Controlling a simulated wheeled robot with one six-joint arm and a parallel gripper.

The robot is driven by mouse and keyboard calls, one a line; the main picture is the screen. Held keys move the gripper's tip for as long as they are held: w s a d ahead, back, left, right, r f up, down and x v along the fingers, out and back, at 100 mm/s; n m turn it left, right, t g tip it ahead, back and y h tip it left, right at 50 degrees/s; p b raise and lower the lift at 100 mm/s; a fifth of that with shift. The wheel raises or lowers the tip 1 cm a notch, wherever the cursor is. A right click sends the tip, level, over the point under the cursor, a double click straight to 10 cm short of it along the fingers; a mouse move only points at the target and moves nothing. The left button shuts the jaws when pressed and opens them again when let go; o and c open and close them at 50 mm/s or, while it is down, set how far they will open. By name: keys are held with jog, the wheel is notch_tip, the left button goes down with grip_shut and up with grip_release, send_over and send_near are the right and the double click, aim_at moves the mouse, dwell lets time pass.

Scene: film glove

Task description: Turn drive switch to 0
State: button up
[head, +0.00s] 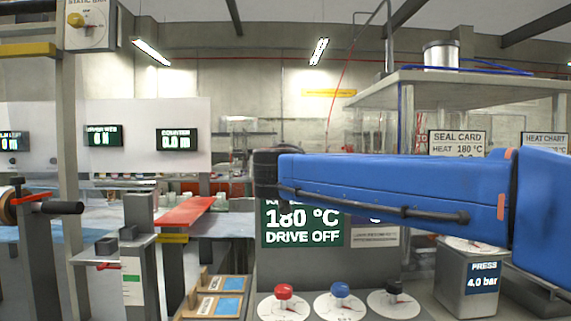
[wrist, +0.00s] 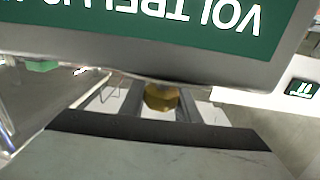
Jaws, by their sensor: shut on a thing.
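In the wrist view, my gripper (wrist: 160,103) is shut on a brass-yellow knob (wrist: 161,97), with one dark finger on each side of it. The knob sits just below a grey-edged green sign whose lettering appears upside down. No label or scale for this knob is readable, so I cannot tell its setting. In the head view, the console display (head: 302,227) reads 180 °C and DRIVE OFF. My blue arm crosses in front of its upper part, and my gripper is not visible there.
Red (head: 284,292), blue (head: 340,290) and black (head: 395,287) knobs stand on white dials below the display. A yellow knob (head: 76,19) is on the static bar box at upper left. A grey press box (head: 468,277) stands right, reading 4.0 bar.

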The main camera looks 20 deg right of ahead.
jog(key=n+y, duration=0.1)
jog(key=y, duration=0.1)
jog(key=a+n+y, duration=0.1)
jog(key=n+y, duration=0.1)
jog(key=y, duration=0.1)
jog(key=n+t+y, duration=0.1)
jog(key=n+y, duration=0.1)
jog(key=shift+w+a+r+y, duration=0.1)
jog(key=shift+a+y, duration=0.15)
jog(key=shift+y, duration=0.05)
jog(key=shift+a+n+g+y, duration=0.25)
jog(key=shift+n+y, duration=0.3)
jog(key=shift+y, duration=0.3)
jog(key=shift+a+n+g+y, duration=0.2)
jog(key=shift+n+y, duration=0.3)
jog(key=shift+y, duration=0.3)
jog(key=shift+a+n+g+y, duration=0.25)
jog(key=shift+n+y, duration=0.3)
jog(key=shift+y, duration=0.3)
jog(key=shift+s+y, duration=0.2)
jog(key=shift+y, duration=0.1)
jog(key=o, duration=1)
jog(key=shift+o, duration=0.2)
jog(key=v, duration=1.7)
jog(key=shift+s+d, duration=0.1)
jog(key=shift+s, duration=0.05)
